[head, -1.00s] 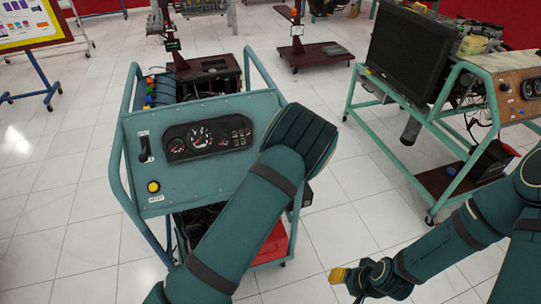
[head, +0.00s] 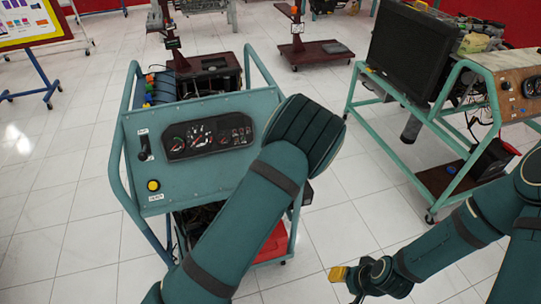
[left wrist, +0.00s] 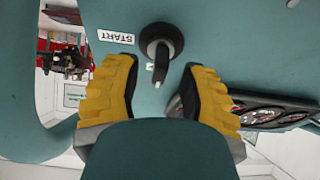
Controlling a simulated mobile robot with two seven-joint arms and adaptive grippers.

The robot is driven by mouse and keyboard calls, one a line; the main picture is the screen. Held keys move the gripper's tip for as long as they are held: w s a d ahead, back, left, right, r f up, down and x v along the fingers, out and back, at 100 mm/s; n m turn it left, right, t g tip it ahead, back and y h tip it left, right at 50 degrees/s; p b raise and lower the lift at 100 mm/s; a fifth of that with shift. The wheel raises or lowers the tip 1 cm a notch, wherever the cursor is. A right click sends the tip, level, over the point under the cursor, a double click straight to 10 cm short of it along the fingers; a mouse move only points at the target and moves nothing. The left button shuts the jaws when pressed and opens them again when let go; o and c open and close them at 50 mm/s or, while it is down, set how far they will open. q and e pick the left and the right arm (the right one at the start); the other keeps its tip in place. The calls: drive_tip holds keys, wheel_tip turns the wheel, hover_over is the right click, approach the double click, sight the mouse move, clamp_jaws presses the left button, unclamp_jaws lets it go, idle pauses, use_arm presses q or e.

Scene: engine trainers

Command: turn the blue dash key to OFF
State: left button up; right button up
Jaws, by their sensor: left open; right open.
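The blue dash is a teal panel (head: 205,182) on a wheeled frame in the head view, with its black key switch (head: 144,147) at upper left. My right gripper (head: 347,277) is open and empty, low above the floor.
A gauge cluster (head: 208,136) sits right of the switch; a yellow button (head: 153,185) is below it. Teal frame tubes (head: 117,165) flank the panel. Tiled floor lies clear between the trainers.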

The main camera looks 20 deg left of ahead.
use_arm(q)
drive_tip(key=v, duration=0.9)
drive_tip(key=shift+d, duration=0.1)
